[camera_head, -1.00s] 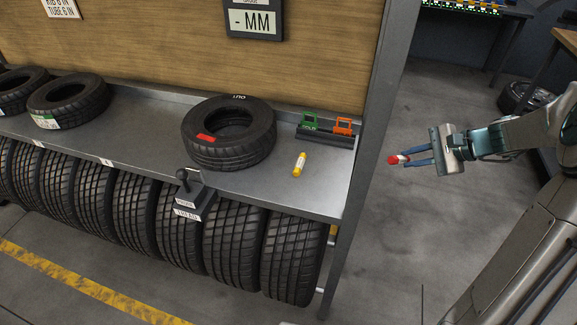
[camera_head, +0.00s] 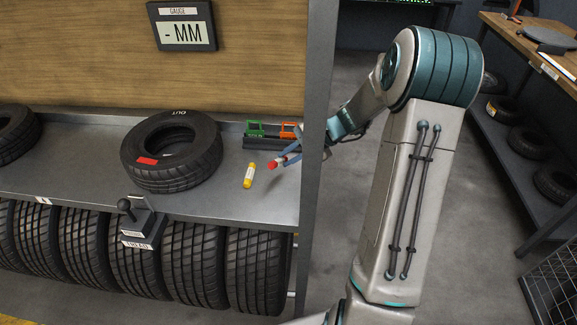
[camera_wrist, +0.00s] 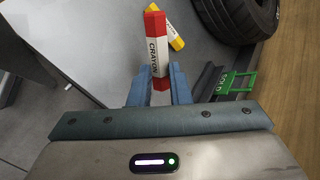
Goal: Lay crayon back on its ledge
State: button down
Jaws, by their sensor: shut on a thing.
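A red crayon with a white label reading CRAYON (camera_wrist: 156,45) is held between the blue fingers of my gripper (camera_wrist: 155,88) in the wrist view. In the head view the red crayon tip (camera_head: 272,165) shows at my gripper (camera_head: 284,161), which is above the right end of the grey shelf (camera_head: 220,199). A yellow crayon (camera_head: 249,175) lies on the shelf just left of it. A dark ledge (camera_head: 262,143) with a green holder (camera_head: 255,130) and an orange holder (camera_head: 289,131) stands behind; my gripper partly covers its right end.
A tyre with a red mark (camera_head: 172,151) lies left of the yellow crayon. A grey post (camera_head: 318,120) rises at the shelf's right end, close to my arm. A small handled tread gauge stand (camera_head: 141,222) sits at the front edge. Several tyres stand below.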

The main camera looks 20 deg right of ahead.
jog(key=shift+f, duration=1.9)
jog(key=shift+f, duration=0.2)
jog(key=c, duration=1.3)
grip_release()
jog(key=shift+r, duration=0.1)
jog(key=shift+c, duration=0.2)
jog(key=shift+r, duration=0.1)
jog(key=shift+d+r, duration=0.1)
jog(key=shift+r, duration=0.05)
jog(key=v, duration=1.1)
jog(key=shift+s+d+r, duration=0.15)
jog(key=shift+s+d, duration=0.05)
jog(key=shift+d, duration=0.1)
